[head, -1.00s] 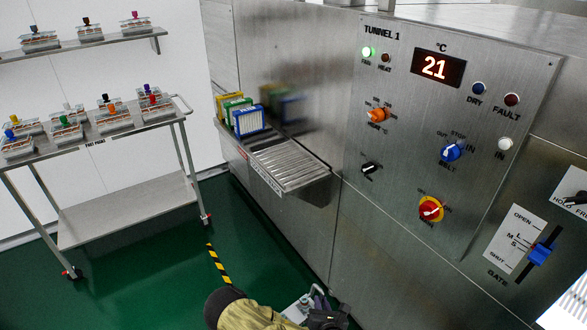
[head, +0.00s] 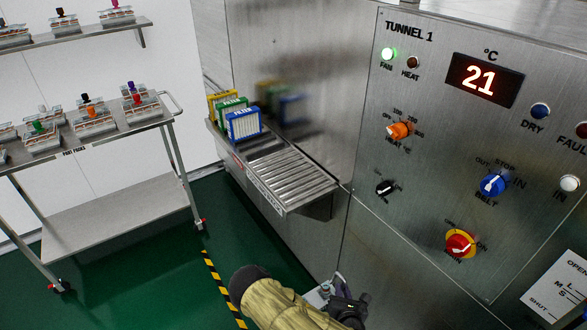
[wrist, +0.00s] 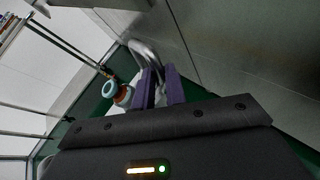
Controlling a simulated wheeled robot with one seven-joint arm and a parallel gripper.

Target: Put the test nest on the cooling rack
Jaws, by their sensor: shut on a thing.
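My gripper (head: 346,312) is at the bottom of the head view, in front of the steel machine and low over the floor. In the wrist view its two purple fingers (wrist: 160,88) are close together on part of a pale metal piece with a curved loop (wrist: 146,58), which I take to be the test nest. In the head view the nest (head: 322,294) is a small grey-white shape, mostly hidden by my arm. No support is clearly readable as the cooling rack; a steel cart (head: 110,215) stands at left.
A roller shelf (head: 290,180) juts from the machine, with yellow, green and blue boxes (head: 243,123) at its far end. The cart's upper deck holds several small racks; a wall shelf (head: 85,38) holds more. Green floor (head: 150,285) with a striped line lies between cart and machine.

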